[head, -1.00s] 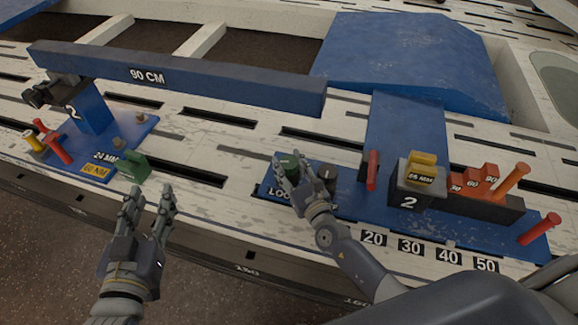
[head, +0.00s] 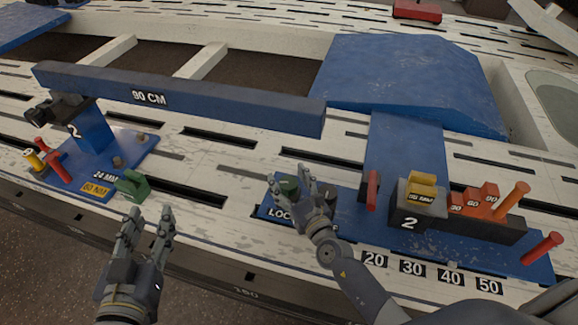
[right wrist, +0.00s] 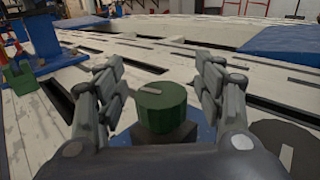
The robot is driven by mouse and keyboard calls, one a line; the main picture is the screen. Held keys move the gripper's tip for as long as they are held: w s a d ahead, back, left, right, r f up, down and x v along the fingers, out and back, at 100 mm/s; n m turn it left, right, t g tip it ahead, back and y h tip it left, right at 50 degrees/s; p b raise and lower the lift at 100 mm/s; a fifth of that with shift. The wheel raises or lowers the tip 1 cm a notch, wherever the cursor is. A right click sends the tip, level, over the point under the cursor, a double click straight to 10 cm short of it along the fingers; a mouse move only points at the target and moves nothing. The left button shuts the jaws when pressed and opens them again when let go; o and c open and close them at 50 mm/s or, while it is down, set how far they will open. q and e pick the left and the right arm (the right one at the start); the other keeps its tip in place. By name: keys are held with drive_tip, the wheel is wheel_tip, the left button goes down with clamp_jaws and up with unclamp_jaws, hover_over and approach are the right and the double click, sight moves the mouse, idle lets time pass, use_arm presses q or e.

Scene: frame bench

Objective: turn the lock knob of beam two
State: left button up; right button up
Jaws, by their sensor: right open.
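The green round knob (head: 289,186) stands on the blue plate by the partly hidden "LOCK" label. In the right wrist view the green knob (right wrist: 162,106) has a pale pointer mark on top and sits on a dark block. My right gripper (head: 287,178) is open, with one finger on each side of the knob. Gaps show between knob and fingers in the right wrist view (right wrist: 160,78). My left gripper (head: 151,222) has its fingers apart, empty, in front of the bench's front edge. The blue "90 CM" beam (head: 190,98) has a "2" on its left post.
A dark round knob (right wrist: 285,148) stands close right of my right gripper. A green clamp-like piece (head: 132,184) lies near my left gripper.

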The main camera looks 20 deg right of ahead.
sight(289, 183)
drive_tip(key=shift+r, duration=3.9)
